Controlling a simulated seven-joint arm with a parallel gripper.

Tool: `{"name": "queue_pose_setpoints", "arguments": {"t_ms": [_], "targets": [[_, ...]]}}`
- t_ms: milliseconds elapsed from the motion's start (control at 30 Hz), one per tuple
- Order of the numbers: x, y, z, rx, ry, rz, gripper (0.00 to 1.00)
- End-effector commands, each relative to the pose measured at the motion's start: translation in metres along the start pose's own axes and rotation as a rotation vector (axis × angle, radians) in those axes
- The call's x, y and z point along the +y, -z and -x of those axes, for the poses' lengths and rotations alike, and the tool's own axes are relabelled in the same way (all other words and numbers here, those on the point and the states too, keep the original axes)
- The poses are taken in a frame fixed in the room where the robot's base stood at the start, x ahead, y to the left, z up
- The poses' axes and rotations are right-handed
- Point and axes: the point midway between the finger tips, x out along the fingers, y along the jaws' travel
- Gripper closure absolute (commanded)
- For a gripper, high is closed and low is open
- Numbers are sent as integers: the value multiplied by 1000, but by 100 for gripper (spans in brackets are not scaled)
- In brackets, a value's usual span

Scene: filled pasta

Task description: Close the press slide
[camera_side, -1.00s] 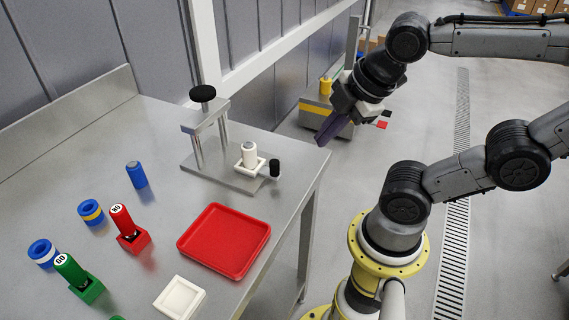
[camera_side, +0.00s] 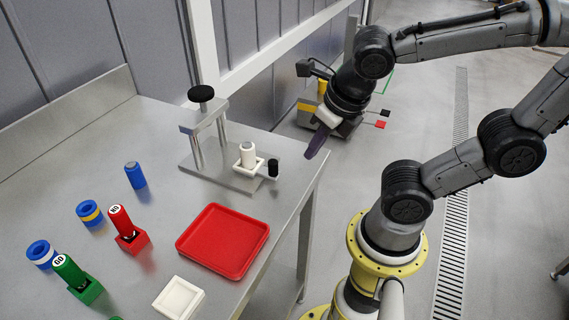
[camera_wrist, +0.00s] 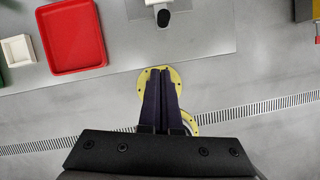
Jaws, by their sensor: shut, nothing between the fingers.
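The press (camera_side: 202,128) stands on the table, a metal frame with a black knob on top. Its slide carries a white square holder (camera_side: 249,164) with a pale cylinder (camera_side: 248,151) upright in it. The slide's black handle (camera_side: 273,168) sticks out toward the table's right edge; it also shows in the wrist view (camera_wrist: 163,18). The holder sits out in front of the press posts, not under the press head. My gripper (camera_side: 309,156) is shut and empty, right of the handle and apart from it, by the table edge. Its fingers (camera_wrist: 161,72) point toward the handle in the wrist view.
A red tray (camera_side: 224,240) and a white square dish (camera_side: 179,298) lie nearer the front. Red (camera_side: 125,229) and green (camera_side: 78,279) stamps, blue rings (camera_side: 90,213) and a blue cylinder (camera_side: 136,175) stand at left. Open floor lies beyond the table's right edge.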

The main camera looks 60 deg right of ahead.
Motion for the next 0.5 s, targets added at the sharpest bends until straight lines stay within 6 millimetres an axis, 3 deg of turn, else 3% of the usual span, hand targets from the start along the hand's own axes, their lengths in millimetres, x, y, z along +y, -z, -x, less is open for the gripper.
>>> {"name": "queue_pose_setpoints", "arguments": {"t_ms": [167,500], "targets": [[-1,1,-23,6,3,-4,100],[-1,2,-86,7,3,-6,100]]}}
